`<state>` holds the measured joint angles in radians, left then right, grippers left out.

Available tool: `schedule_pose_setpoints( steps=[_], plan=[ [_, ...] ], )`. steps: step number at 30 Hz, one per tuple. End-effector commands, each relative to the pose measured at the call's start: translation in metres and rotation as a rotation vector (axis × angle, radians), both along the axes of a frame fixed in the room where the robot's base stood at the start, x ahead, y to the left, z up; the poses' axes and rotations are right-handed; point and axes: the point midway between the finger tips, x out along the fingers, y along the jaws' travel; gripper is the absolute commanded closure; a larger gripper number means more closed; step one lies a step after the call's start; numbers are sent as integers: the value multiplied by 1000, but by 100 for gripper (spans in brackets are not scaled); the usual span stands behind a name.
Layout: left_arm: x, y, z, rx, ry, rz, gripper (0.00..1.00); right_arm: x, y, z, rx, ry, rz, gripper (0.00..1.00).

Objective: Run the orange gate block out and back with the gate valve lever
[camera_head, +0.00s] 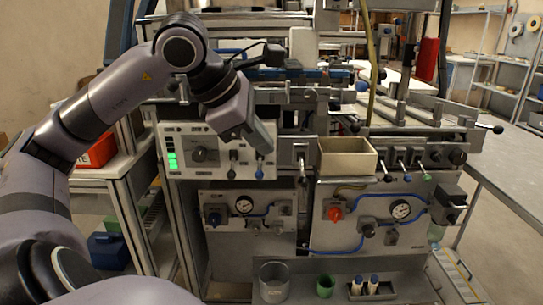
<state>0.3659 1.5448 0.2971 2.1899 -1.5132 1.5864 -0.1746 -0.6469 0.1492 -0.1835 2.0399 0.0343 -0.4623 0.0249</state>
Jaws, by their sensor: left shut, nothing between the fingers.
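My left arm comes in from the left and its gripper (256,142) points down in front of the upper control panel (205,132). The gripper is shut and empty, seen mostly from behind. I cannot tell which lever is the gate valve lever. An orange-red knob (335,213) sits on the lower right panel. I cannot make out an orange gate block for certain. My right gripper is not in view.
A beige open box (347,160) sits right of the gripper, with several small levers beside it. Gauges and blue hoses cover the lower panels. A grey cup (273,284) and green cup (325,286) stand below. A long table (510,165) extends right.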

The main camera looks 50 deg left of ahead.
Motion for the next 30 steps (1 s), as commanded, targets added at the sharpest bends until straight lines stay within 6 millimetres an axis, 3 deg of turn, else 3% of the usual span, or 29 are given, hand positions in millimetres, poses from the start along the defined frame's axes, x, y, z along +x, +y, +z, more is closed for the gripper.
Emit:
schedule_pose_setpoints(
  steps=[6,10,30],
  plan=[
    [-29,-4,29,4,-4,2,100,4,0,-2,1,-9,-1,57],
    [-38,-5,37,2,-2,1,100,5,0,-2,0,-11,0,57],
    [-41,-6,40,2,0,0,100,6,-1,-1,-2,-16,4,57]
  ],
)
